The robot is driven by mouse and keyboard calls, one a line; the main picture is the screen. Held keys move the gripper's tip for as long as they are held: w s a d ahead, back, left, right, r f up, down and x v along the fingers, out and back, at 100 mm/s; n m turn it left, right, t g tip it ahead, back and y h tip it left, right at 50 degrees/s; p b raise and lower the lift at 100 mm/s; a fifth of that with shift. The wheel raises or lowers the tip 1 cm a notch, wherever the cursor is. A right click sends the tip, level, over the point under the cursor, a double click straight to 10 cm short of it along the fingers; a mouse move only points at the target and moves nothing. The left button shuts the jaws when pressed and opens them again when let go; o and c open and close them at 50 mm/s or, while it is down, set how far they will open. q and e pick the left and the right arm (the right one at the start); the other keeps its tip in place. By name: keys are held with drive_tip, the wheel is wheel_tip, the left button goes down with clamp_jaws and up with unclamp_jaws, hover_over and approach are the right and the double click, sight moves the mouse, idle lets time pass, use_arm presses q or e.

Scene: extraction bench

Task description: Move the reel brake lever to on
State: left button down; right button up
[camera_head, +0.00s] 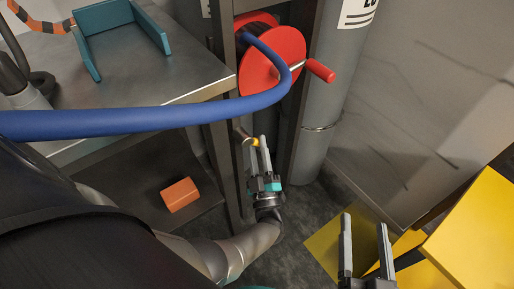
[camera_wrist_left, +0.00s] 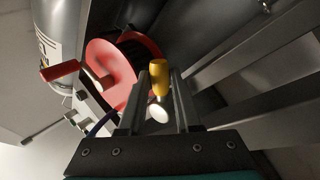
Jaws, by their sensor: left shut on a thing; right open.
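The reel brake lever shows as a yellow knob (camera_head: 252,142) below the red reel (camera_head: 258,78) in the head view. In the left wrist view the yellow knob (camera_wrist_left: 159,72) sits between the two fingers, with a pale round end below it. My left gripper (camera_head: 259,150) is shut on the knob, and its fingers hide part of the lever. The lever's on and off marks cannot be made out. My right gripper (camera_head: 365,243) is open and empty at the lower right, apart from the lever.
A blue hose (camera_head: 150,119) runs from the reel across the bench (camera_head: 150,75). A red crank handle (camera_head: 320,71) sticks out from the reel, beside a grey cylinder (camera_head: 325,90). An orange block (camera_head: 180,195) lies on the lower shelf. Yellow steps (camera_head: 475,235) stand at the right.

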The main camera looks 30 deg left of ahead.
use_arm(q)
drive_tip(key=shift+w+r+n+y, duration=0.2)
drive_tip(key=shift+n+y, duration=0.1)
drive_tip(key=shift+n, duration=0.2)
use_arm(e)
drive_tip(key=shift+w+r, duration=0.1)
drive_tip(key=shift+w, duration=0.05)
use_arm(q)
drive_tip(key=c, duration=0.9)
unclamp_jaws()
drive_tip(key=shift+s+f, duration=0.1)
drive_tip(key=shift+s, duration=0.05)
